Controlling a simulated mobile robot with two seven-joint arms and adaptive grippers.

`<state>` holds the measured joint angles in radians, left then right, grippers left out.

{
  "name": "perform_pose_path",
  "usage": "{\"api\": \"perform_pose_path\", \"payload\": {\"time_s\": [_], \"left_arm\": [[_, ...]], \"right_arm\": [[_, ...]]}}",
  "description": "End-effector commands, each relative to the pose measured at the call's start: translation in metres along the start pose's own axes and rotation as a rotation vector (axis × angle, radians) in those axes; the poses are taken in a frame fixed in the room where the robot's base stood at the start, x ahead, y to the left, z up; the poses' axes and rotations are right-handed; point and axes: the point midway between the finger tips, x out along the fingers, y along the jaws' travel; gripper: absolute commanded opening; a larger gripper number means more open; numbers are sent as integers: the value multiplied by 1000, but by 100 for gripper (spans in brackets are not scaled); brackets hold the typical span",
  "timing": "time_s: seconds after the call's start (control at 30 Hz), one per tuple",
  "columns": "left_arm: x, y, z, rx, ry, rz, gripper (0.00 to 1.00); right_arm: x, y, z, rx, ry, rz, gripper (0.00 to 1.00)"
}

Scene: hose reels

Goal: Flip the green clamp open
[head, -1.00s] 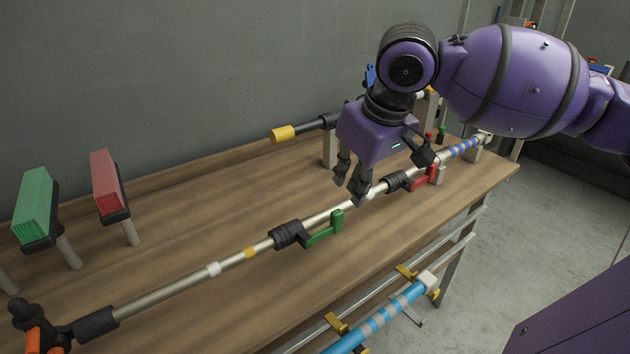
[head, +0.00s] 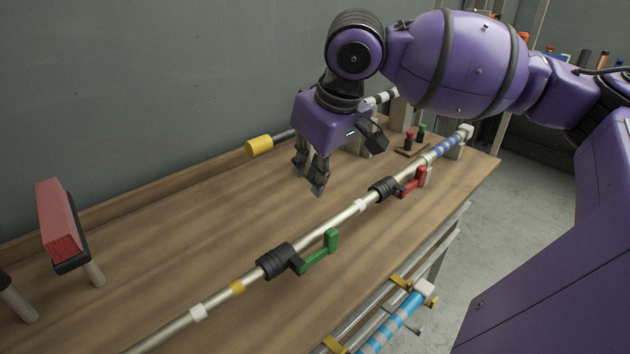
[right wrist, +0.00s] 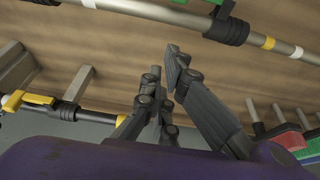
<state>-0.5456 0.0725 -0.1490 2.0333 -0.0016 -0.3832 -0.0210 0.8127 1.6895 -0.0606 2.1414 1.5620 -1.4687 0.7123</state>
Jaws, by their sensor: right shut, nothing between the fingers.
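The green clamp (head: 320,252) is a lever with an upright tab at its far end. It joins a black collar (head: 276,261) on a long metal pipe (head: 335,221) and points right, along the pipe's near side. My right gripper (head: 309,180) is above the bench, behind the pipe, with its fingers pointing down, shut and empty. It is apart from the clamp. In the right wrist view my fingers (right wrist: 168,85) show, with a black collar (right wrist: 228,27) on the pipe at the top; only a sliver of green shows at that edge. My left gripper is out of view.
A red clamp (head: 412,182) sits farther right on the pipe. A yellow-tipped black rod (head: 259,146) is behind my gripper. A red block (head: 60,220) stands on the left.

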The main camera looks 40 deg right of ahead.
Motion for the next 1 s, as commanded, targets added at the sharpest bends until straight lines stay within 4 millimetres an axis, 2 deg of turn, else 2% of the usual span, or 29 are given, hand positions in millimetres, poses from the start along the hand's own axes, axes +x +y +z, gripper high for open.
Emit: {"api": "perform_pose_path", "payload": {"time_s": [0.03, 0.37, 0.43, 0.63, 1.0], "left_arm": [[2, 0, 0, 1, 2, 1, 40], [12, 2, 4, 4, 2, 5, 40], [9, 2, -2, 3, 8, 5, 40], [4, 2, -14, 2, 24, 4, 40], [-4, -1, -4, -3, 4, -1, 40]], "right_arm": [[12, -1, 1, 0, -3, -5, 0], [85, -2, 1, 0, -4, -4, 0], [75, 1, 10, -1, -2, 4, 0], [67, 1, 27, 0, -1, 3, 0], [64, 0, 38, 0, 0, 0, 0]]}}
